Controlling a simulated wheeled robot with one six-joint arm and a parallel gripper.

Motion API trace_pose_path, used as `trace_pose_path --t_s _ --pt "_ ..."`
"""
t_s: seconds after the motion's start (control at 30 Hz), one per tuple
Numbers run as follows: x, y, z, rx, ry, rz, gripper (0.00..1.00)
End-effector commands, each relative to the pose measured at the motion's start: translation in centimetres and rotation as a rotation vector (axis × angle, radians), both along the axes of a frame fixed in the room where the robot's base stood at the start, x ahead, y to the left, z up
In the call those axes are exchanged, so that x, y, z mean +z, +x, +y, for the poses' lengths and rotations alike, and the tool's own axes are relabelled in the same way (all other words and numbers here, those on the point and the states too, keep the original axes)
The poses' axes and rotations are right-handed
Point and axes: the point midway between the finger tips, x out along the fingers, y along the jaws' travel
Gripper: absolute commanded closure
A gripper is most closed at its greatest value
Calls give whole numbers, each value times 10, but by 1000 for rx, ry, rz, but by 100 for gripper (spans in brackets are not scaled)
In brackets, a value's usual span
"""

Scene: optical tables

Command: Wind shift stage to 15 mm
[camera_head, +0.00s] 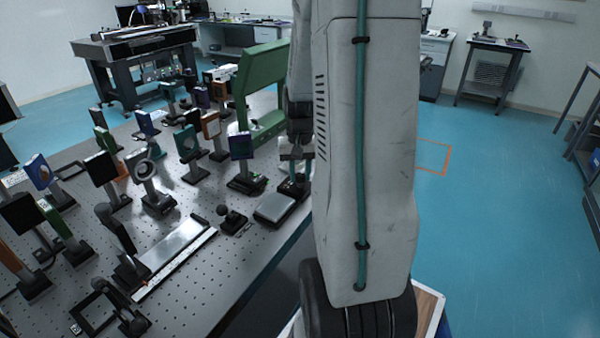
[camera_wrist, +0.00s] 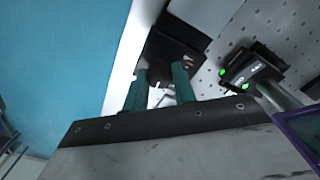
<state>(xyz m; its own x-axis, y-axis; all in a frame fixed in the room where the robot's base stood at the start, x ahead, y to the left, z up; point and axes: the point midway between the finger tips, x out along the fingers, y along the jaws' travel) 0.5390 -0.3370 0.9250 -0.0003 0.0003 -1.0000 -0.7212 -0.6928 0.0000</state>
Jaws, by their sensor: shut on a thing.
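In the wrist view, my gripper (camera_wrist: 160,86) has its two teal fingers closed around a small dark part, which I take to be the shift stage's winding knob (camera_wrist: 159,80). The fingers hide most of it. Behind it is a black block (camera_wrist: 180,45), seemingly the stage body, at the edge of the table. No scale reading is legible. In the head view, my gripper (camera_head: 296,176) is low at the table's right edge, partly hidden by my arm.
A black base with green lights (camera_wrist: 252,72) stands right of my fingers, with a purple-framed mount (camera_wrist: 303,135) close by. Several optic mounts crowd the perforated table (camera_head: 210,265). Blue floor (camera_head: 480,240) is open to the right.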

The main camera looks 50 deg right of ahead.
Motion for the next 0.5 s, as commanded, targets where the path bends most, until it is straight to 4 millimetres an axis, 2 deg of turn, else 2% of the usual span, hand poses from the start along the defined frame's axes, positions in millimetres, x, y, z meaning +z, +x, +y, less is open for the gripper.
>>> trace_pose_path --t_s 0.5 --pt "0 0 1 -488 1 1 96"
